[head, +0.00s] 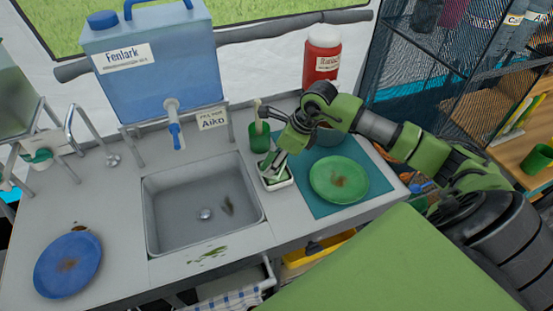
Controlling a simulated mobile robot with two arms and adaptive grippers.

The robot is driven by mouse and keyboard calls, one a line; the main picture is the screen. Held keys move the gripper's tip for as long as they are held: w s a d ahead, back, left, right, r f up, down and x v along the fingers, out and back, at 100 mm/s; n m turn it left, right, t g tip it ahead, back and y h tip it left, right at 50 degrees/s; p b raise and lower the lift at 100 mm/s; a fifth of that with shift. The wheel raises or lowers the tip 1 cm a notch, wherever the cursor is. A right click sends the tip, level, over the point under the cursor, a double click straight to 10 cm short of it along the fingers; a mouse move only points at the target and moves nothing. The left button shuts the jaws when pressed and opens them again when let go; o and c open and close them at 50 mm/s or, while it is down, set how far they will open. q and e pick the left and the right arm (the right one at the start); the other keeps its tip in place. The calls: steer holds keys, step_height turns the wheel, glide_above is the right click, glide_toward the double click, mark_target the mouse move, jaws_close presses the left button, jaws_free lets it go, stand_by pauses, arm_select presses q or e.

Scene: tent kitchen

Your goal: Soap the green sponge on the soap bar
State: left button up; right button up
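A small white dish (290,183) stands on the counter just right of the sink. My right gripper (272,172) points down with its fingertips at this dish. A small pale-green patch shows at the fingertips in the dish; I cannot tell whether it is the green sponge or the soap bar, as the fingers cover much of it. Whether the fingers are shut on it is too small to tell. My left gripper is not in view.
A green plate (339,179) with a brown stain lies on a teal mat (317,206) right of the dish. A green cup (259,137) stands behind the dish. A stained blue plate (68,264) lies at the left.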

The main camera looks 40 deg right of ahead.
steer(key=shift+s+f, duration=0.1)
steer(key=shift+f, duration=0.05)
steer(key=shift+r+p, duration=1.8)
steer(key=shift+r, duration=1.85)
steer(key=shift+a, duration=0.4)
steer(key=s+a+r+n+g+y+b, duration=0.1)
steer(key=s+a+n+g, duration=0.1)
steer(key=a+n, duration=0.5)
steer(key=s+a+r+n+g+y, duration=0.1)
steer(key=s+a+n+g, duration=0.2)
steer(key=a+n, duration=0.4)
steer(key=s+d+r+n+g+h+b, duration=0.1)
steer(key=s+r+n+g+h, duration=0.2)
steer(key=s+n, duration=0.6)
steer(key=r+n+h, duration=0.1)
steer(key=n, duration=0.5)
steer(key=shift+h+b, duration=0.3)
steer(key=shift+b, duration=0.05)
